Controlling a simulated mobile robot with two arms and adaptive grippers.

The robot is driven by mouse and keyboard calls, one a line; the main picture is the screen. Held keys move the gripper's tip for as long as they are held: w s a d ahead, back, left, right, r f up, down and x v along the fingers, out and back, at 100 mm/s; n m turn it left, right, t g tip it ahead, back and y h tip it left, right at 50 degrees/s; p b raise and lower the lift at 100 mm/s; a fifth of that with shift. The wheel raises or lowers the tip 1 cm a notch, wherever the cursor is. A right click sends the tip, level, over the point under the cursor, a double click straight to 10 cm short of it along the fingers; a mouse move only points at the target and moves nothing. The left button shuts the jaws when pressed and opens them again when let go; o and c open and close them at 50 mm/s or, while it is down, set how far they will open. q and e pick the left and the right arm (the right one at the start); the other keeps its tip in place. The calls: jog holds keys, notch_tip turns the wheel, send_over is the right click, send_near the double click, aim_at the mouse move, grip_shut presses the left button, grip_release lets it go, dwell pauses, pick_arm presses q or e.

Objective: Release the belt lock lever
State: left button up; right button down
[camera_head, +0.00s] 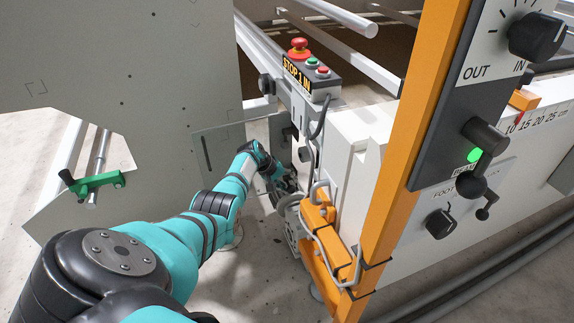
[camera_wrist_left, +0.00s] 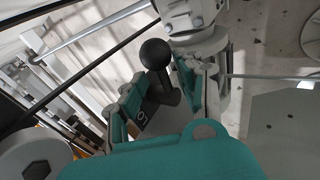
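A black lever with a round ball knob (camera_wrist_left: 155,54) stands in the left wrist view. I take it to be the belt lock lever, though no name shows on it. A dark plate with a white mark lies at its base. My left gripper (camera_wrist_left: 160,92) has its teal fingers apart, one on each side of the lever's shaft. I cannot tell whether either finger touches it. In the head view my left gripper (camera_head: 287,184) is low beside the machine's end, and the lever is hidden there. My right gripper is not in view.
A control box (camera_head: 312,78) with a red stop button sits on the rail above my left gripper. An orange post (camera_head: 408,130) and orange bracket (camera_head: 322,232) stand to its right.

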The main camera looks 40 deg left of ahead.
pick_arm(q)
jog(key=shift+s, duration=0.1)
jog(key=shift+s+a, duration=0.1)
jog(key=shift+a, duration=0.05)
jog(key=v, duration=1.1)
jog(key=shift+r, duration=0.45)
jog(key=shift+s, duration=0.15)
